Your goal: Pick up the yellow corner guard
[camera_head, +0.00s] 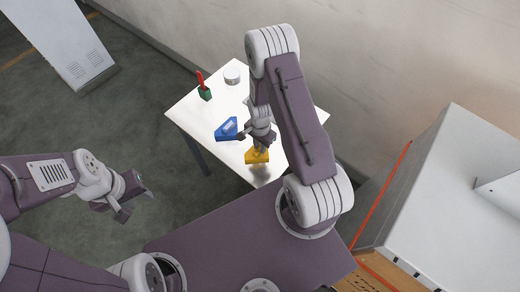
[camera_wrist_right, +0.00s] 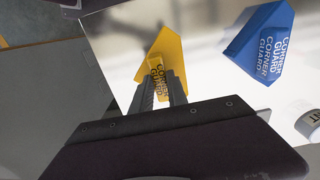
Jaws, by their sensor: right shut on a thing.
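The yellow corner guard (camera_head: 255,157) is on or just above the white table (camera_head: 188,107), near its front edge. It also shows in the right wrist view (camera_wrist_right: 166,60), with its lettering between my fingers. My right gripper (camera_head: 264,148) is over it and shut on it; the two fingers (camera_wrist_right: 163,90) reach down onto its near part. I cannot tell whether the guard is clear of the table top. My left gripper (camera_head: 136,200) is empty and its fingers are apart, away from the table over the floor.
A blue corner guard (camera_head: 226,129) lies behind and left of the yellow one, also seen in the right wrist view (camera_wrist_right: 258,42). A white round container (camera_head: 232,77) and a green holder with a red item (camera_head: 204,93) stand further back. A large white cabinet (camera_head: 450,190) stands at right.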

